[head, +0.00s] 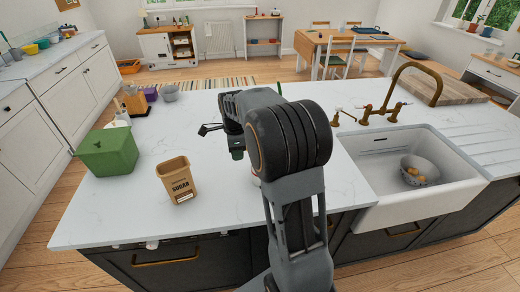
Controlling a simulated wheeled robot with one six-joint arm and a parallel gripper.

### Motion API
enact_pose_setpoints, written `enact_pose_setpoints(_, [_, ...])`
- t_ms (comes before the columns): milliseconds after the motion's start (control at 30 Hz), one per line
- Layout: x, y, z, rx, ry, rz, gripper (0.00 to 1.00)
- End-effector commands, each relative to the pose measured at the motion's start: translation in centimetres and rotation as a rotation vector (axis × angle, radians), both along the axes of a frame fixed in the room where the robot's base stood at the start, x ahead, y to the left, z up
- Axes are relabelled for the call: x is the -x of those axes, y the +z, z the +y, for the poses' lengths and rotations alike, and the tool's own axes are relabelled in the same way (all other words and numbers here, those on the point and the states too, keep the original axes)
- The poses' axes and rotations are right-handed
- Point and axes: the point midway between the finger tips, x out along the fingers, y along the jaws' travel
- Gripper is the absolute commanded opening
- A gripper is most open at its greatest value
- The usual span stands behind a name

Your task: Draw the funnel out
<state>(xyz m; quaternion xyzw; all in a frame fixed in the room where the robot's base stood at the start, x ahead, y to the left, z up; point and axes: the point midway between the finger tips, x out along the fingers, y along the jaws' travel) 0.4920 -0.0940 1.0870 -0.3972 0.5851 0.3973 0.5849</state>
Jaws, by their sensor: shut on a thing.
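I do not make out a funnel in the head view. My dark arm rises from the front of the counter and bends away over the white worktop (225,210). My gripper's fingers and whatever is between them do not show; my own arm links cover that area. A small piece of something pale and red peeks out beside my arm above the worktop, too little to identify.
An open brown sugar canister (175,181) stands left of my arm. A green lidded box (107,151) is further left. A sink (447,188) with a bowl (420,169) and brass tap (411,83) lies right. Worktop between canister and arm is clear.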

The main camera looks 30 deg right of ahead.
Motion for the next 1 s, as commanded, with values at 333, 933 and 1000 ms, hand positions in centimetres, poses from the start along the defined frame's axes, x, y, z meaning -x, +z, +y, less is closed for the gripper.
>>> enact_pose_setpoints(333, [0.0,0.9,0.0,0.000,0.000,-0.001,0.01])
enact_pose_setpoints(933, [0.0,4.1,0.0,0.000,0.000,0.000,0.01])
enact_pose_setpoints(1000, [0.0,4.5,0.0,0.000,0.000,0.000,0.01])
